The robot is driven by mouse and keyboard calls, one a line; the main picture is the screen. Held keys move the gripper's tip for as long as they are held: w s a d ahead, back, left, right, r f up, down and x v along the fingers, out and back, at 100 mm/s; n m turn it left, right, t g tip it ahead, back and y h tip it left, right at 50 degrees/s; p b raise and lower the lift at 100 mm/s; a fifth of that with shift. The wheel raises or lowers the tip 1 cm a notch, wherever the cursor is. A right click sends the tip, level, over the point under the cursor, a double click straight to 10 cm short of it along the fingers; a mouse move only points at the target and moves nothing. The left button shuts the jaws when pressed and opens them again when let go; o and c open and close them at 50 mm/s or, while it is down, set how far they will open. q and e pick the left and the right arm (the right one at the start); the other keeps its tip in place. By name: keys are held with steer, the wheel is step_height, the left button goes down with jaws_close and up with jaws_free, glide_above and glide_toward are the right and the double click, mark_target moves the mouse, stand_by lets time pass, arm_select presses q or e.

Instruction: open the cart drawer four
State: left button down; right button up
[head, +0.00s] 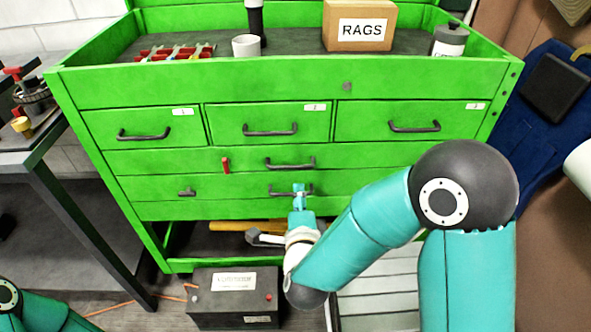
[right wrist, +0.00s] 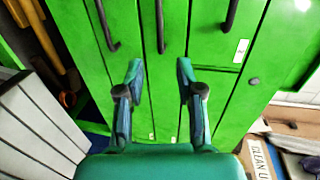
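The green cart has three short drawers labelled 1, 2 and 3, with two wide drawers below. The upper wide drawer, apparently drawer four, has a dark bar handle (head: 290,164) and a red tab (head: 225,165). All drawers look shut. My right gripper (head: 299,187) is in front of the lower wide drawer's handle (head: 277,191) in the head view, partly covering it. In the right wrist view the gripper (right wrist: 159,75) is open and empty. Its fingers lie either side of the line of the upper wide drawer's handle (right wrist: 160,25), seemingly apart from it. My left gripper is out of view.
The cart top holds a RAGS box (head: 358,26), a white cup (head: 246,46) and a grey bottle (head: 449,40). A hammer (head: 262,238) lies on the low shelf. A dark battery-like box (head: 234,296) stands on the floor. A workbench (head: 50,150) is at left.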

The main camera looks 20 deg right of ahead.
mark_target(296, 168)
steer(key=p+x, duration=0.1)
steer(key=x, duration=1.3)
steer(key=shift+w+f, duration=0.1)
steer(key=shift+w, duration=0.1)
jaws_close()
